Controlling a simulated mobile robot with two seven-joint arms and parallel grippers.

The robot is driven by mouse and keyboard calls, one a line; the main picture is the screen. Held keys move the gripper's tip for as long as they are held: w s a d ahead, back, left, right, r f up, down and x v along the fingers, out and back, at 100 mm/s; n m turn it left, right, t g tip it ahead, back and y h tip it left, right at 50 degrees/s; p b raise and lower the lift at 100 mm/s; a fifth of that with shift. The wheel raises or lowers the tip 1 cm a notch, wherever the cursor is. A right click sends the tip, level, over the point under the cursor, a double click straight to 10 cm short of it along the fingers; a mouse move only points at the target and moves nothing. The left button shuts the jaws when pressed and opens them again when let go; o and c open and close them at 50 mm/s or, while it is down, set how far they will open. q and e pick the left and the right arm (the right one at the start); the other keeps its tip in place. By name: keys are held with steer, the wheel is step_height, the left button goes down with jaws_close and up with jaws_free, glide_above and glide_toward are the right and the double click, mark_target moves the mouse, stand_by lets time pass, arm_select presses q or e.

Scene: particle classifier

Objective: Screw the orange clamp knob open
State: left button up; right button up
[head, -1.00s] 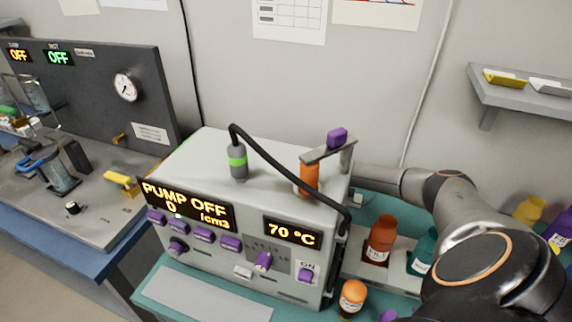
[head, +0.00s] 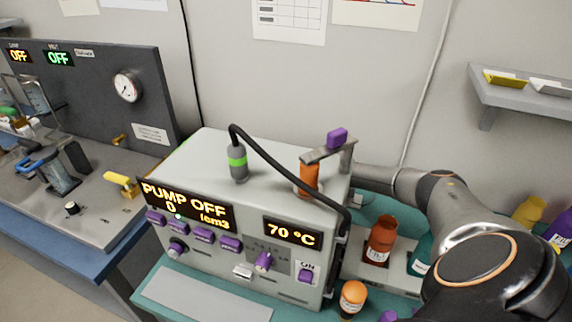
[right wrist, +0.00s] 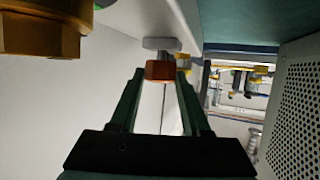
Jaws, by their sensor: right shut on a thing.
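The orange clamp knob (right wrist: 160,69) shows in the right wrist view as a small orange block under a grey bracket. My right gripper (right wrist: 160,75) is shut on it, with one dark green finger on each side. In the head view my right arm reaches behind the grey pump box (head: 215,146), which hides the gripper and this knob. My left gripper is not in view.
An orange vial (head: 308,180) stands on the box under an arm with a purple knob (head: 337,139). Orange bottles (head: 382,240) stand right of the box. A large brass-orange part (right wrist: 42,33) is close at upper left in the wrist view. A perforated panel (right wrist: 295,110) stands at right.

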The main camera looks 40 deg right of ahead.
jaws_close()
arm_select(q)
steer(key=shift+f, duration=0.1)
